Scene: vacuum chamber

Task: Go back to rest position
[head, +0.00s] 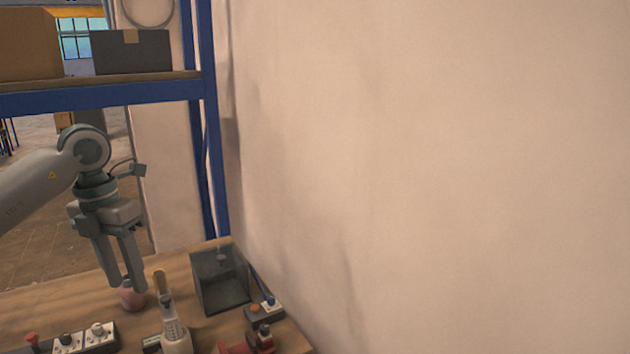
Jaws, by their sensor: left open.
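My left gripper (126,283) comes in from the left and points down over the wooden table. Its two fingers are a little apart, and I see nothing held between them. A round pinkish object (132,296) is just below and behind the fingertips; I cannot tell whether they touch it. My right gripper is not in view.
Switch boxes (84,340), a white tool (174,330) and a red device (250,346) are along the front. A blue shelf (120,95) stands behind with boxes on it.

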